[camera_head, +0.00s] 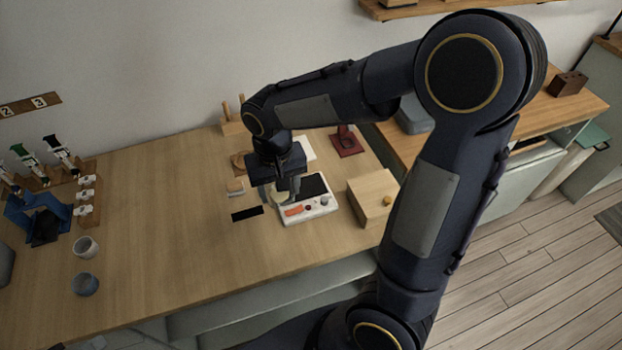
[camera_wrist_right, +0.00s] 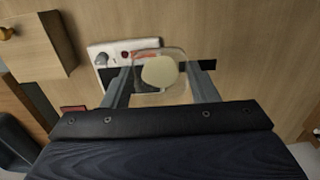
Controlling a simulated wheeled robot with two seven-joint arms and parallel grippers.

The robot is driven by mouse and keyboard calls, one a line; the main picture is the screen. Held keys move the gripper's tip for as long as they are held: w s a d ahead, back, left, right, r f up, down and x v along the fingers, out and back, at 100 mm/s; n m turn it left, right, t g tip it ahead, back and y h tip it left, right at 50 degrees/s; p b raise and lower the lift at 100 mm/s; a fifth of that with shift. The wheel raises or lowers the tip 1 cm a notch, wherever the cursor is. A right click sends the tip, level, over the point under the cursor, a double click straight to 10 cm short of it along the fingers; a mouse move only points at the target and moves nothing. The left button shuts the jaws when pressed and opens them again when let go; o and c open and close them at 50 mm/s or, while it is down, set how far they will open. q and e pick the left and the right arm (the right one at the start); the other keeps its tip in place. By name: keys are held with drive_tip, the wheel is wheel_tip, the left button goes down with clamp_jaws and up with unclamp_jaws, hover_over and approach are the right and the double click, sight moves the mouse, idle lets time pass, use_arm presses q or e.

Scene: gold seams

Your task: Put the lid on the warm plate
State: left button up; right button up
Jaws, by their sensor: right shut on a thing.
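The warm plate (camera_head: 321,206) is a white box with a dark top panel, a red-orange mark and small knobs on its front, on the wooden table. Its white body also shows in the right wrist view (camera_wrist_right: 103,52), partly hidden. My right gripper (camera_head: 281,193) is over the left part of the warm plate. In the right wrist view the gripper (camera_wrist_right: 160,78) is shut on a see-through lid (camera_wrist_right: 178,60) with a pale cream round part. The lid overlaps the plate in that view; I cannot tell whether they touch. My left gripper is out of view.
A dark red stand (camera_head: 346,142) is behind. A black strip (camera_head: 247,213) lies left. Two cups (camera_head: 86,247) and a blue stand (camera_head: 38,215) are far left. The table's middle-left is clear.

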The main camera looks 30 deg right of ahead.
drive_tip(key=w+d+f+p, duration=0.1)
drive_tip(key=w+d+f, duration=0.25)
drive_tip(key=d, duration=0.25)
hover_over(302, 189)
drive_tip(key=f, duration=0.4)
drive_tip(key=shift+s+a+f+p, duration=0.25)
drive_tip(key=shift+a+f+p, duration=0.05)
drive_tip(key=shift+p, duration=0.1)
drive_tip(key=f, duration=0.3)
drive_tip(key=shift+w+d+f, duration=0.15)
drive_tip(key=shift+w+d, duration=0.05)
drive_tip(key=shift+d, duration=0.05)
drive_tip(key=shift+f, duration=0.25)
drive_tip(key=shift+f, duration=0.2)
drive_tip(key=o, duration=0.9)
drive_tip(key=shift+r, duration=0.1)
